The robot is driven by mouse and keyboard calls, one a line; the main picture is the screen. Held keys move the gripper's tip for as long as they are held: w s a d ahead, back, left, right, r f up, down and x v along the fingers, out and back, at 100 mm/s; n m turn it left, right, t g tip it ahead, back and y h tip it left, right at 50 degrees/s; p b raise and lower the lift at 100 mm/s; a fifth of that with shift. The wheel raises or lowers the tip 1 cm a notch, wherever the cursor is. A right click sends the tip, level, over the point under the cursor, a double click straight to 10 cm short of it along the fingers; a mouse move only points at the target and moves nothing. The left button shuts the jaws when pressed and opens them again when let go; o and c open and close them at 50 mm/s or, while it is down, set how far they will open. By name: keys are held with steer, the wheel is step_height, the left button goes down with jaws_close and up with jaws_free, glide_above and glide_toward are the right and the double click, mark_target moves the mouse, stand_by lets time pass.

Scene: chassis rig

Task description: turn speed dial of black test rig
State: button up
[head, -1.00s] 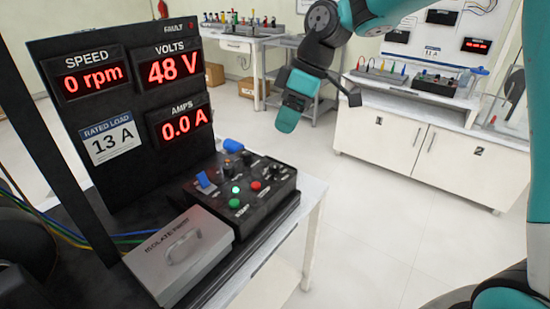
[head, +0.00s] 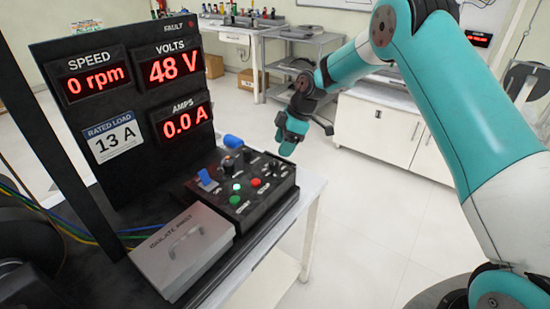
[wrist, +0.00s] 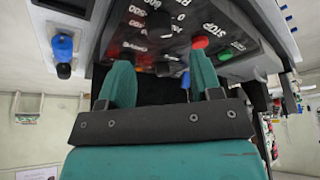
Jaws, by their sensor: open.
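The black test rig (head: 85,45) stands at the left with its display panel reading 0 rpm, 48 V and 0.0 A. Its control box (head: 270,205) carries several knobs and buttons. A black dial (head: 228,166) stands near the box's back left; it appears to be the dial ringed by printed numbers in the wrist view (wrist: 158,22). My gripper (head: 281,149) is above and beyond the box's back right corner, apart from the dial. In the wrist view its fingers (wrist: 160,70) are spread and empty.
A grey isolator box (head: 180,250) with a handle sits in front of the control box. A blue knob (head: 233,141) sticks up behind it. A blue lever (head: 206,179) stands at its left. White cabinets (head: 380,130) and open floor lie to the right.

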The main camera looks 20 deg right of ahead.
mark_target(274, 162)
steer(key=p+x, duration=0.1)
steer(key=x, duration=0.5)
steer(key=shift+a+f, duration=0.1)
steer(key=shift+f, duration=0.2)
steer(key=shift+c, duration=0.2)
steer(key=c, duration=0.9)
steer(key=shift+o, duration=0.2)
